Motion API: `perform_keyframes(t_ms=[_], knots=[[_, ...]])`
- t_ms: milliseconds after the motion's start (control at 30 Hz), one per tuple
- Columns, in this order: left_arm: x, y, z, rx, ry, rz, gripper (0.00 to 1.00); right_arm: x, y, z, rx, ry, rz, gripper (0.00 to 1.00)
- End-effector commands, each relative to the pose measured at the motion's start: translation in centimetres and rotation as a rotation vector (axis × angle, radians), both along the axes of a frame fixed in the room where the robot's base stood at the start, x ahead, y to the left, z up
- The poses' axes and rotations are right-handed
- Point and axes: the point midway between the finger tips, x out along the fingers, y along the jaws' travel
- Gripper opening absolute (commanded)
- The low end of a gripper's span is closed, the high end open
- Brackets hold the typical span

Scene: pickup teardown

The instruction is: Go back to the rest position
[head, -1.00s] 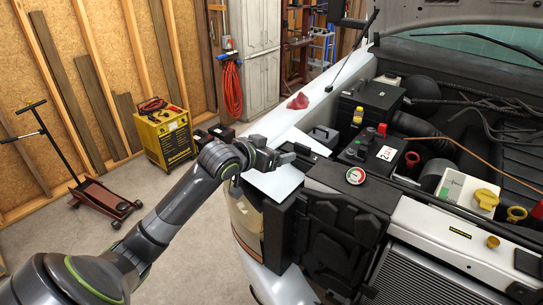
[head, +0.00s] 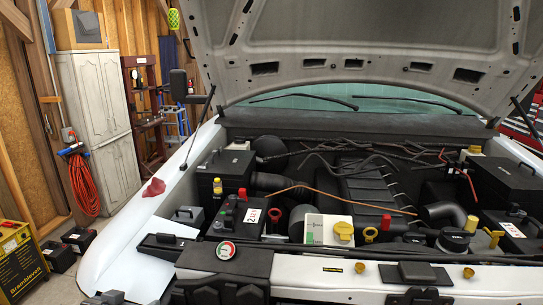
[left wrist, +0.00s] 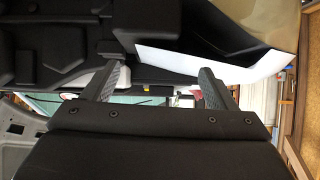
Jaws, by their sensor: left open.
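My left gripper (head: 104,298) shows only at the bottom edge of the head view, left of the black front trim of the pickup. Most of it and its arm are cut off by the frame. In the left wrist view my left gripper (left wrist: 160,88) has its two grey ribbed fingers well apart, with nothing held between them. A white panel (left wrist: 190,58) and dark parts show beyond the fingertips there. My right gripper is not in view.
The pickup's open engine bay fills the middle, under the raised hood (head: 360,50). A red rag (head: 153,187) lies on the white fender (head: 120,235). A battery (head: 240,217) sits in the bay. A yellow charger (head: 22,262) and a cabinet (head: 95,105) stand at left.

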Motion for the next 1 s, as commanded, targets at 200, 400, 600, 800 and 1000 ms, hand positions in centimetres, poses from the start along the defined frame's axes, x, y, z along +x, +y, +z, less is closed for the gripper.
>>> perform_keyframes(t_ms=[200,400,600,800,1000], knots=[[-11.6,-1.5,-8.6,0.045,0.258,0.060,0.80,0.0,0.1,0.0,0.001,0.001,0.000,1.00],[-20.5,-2.1,-12.0,0.077,0.446,0.123,0.80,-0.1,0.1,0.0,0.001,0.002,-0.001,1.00],[-27.2,-2.5,-13.2,0.093,0.589,0.177,0.80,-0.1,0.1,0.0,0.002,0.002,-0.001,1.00],[-29.1,-2.4,-16.7,0.100,0.663,0.201,0.80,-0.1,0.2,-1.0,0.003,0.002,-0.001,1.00],[-28.1,-1.9,-23.0,0.095,0.684,0.199,0.80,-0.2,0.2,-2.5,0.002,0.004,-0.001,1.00]])
